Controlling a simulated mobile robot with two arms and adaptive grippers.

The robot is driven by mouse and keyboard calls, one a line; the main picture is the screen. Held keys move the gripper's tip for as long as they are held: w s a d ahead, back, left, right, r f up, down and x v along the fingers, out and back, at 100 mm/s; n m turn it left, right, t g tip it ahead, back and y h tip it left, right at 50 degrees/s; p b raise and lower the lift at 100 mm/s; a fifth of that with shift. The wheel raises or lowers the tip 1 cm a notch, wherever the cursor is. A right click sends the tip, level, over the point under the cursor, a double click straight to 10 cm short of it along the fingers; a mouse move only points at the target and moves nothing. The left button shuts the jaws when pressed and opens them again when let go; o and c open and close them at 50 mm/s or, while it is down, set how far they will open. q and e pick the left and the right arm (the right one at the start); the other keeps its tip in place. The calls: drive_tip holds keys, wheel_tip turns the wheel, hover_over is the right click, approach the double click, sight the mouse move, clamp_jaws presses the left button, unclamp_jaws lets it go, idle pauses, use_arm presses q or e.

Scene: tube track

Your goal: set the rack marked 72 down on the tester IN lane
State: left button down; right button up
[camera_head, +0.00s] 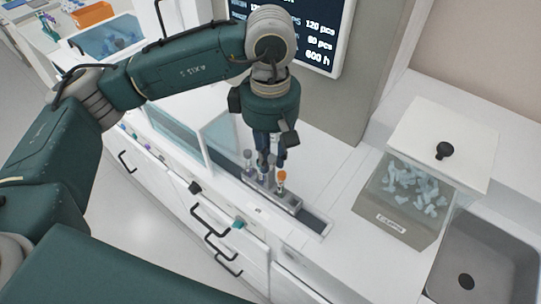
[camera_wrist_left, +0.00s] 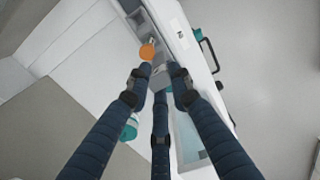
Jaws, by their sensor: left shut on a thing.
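A narrow grey rack (camera_head: 286,203) with a few tubes, one with an orange cap (camera_head: 282,176), is at the dark recessed lane (camera_head: 315,223) in the white counter. My left gripper (camera_head: 268,160) points down at the rack and is shut on it. In the left wrist view the gripper fingers (camera_wrist_left: 160,80) close in around the rack (camera_wrist_left: 139,21), with the orange cap (camera_wrist_left: 147,52) beside the fingertips. I cannot tell whether the rack touches the lane floor. Its number is not readable. My right gripper is not in view.
A clear bin of pale pieces (camera_head: 407,195) with a black-knobbed lid stands to the right, beside a grey sink (camera_head: 485,265). A glass-sided machine (camera_head: 222,137) is just left of the gripper. A screen (camera_head: 300,30) hangs behind. A teal knob (camera_head: 238,223) is on the counter front.

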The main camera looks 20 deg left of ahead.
use_arm(q)
drive_tip(key=shift+f, duration=0.1)
drive_tip(key=c, duration=1.5)
unclamp_jaws()
drive_tip(key=shift+r, duration=0.2)
wheel_tip(320, 180, up, 12)
drive_tip(key=shift+f, duration=0.2)
